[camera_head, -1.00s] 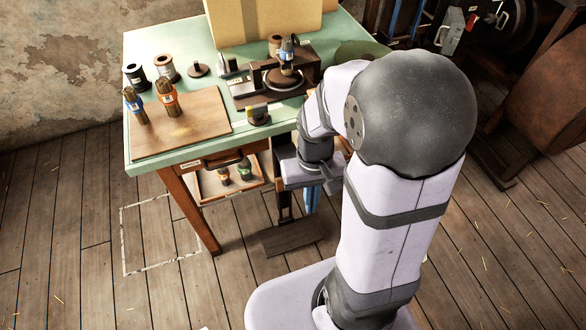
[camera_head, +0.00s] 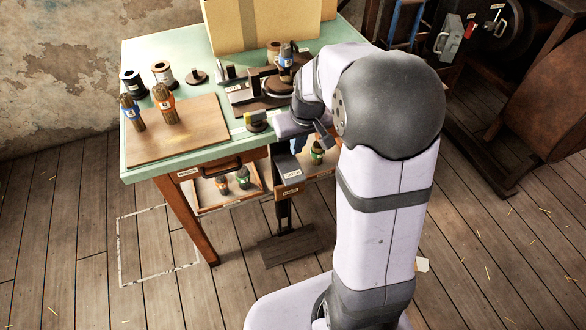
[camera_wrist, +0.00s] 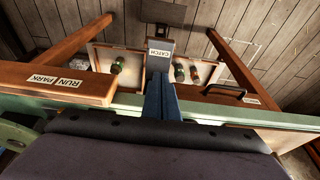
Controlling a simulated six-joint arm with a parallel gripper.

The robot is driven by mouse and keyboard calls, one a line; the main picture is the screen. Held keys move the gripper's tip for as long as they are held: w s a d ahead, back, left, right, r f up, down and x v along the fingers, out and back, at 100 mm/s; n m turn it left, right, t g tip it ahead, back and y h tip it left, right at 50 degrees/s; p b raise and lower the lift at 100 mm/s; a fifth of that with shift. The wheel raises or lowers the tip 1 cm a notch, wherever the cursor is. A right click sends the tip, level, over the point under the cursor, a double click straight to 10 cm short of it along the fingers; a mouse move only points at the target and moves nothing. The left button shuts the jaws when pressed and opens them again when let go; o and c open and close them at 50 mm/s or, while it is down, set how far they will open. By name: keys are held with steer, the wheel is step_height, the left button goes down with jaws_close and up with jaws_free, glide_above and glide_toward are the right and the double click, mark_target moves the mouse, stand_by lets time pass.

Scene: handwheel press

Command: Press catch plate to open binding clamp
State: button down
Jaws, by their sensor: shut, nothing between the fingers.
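The catch plate (camera_wrist: 160,55), a small grey plate labelled CATCH, sits below the bench's front edge. It also shows in the head view (camera_head: 290,170). My gripper (camera_wrist: 160,73) has blue fingers, shut together and empty. In the wrist view the fingertips overlap the plate's near edge; I cannot tell whether they touch it. In the head view my wrist hides most of the gripper. On the bench is a dark device (camera_head: 244,92) with a round base and an upright brush-like piece (camera_head: 286,62). I cannot tell which part is the binding clamp.
The green bench (camera_head: 195,158) carries a wooden board (camera_head: 195,132), spools and a large tan panel (camera_head: 262,22). Open drawers or trays with small bottles flank the catch plate. A RUN/PARK label (camera_wrist: 58,80) is on the bench front. A dark pedal-like board (camera_head: 292,247) lies low.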

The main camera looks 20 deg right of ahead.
steer(key=shift+f, duration=0.15)
glide_toward(292, 174)
steer(key=x, duration=0.5)
steer(key=shift+w+p, duration=0.25)
steer(key=shift+p, duration=0.05)
steer(key=shift+f, duration=0.55)
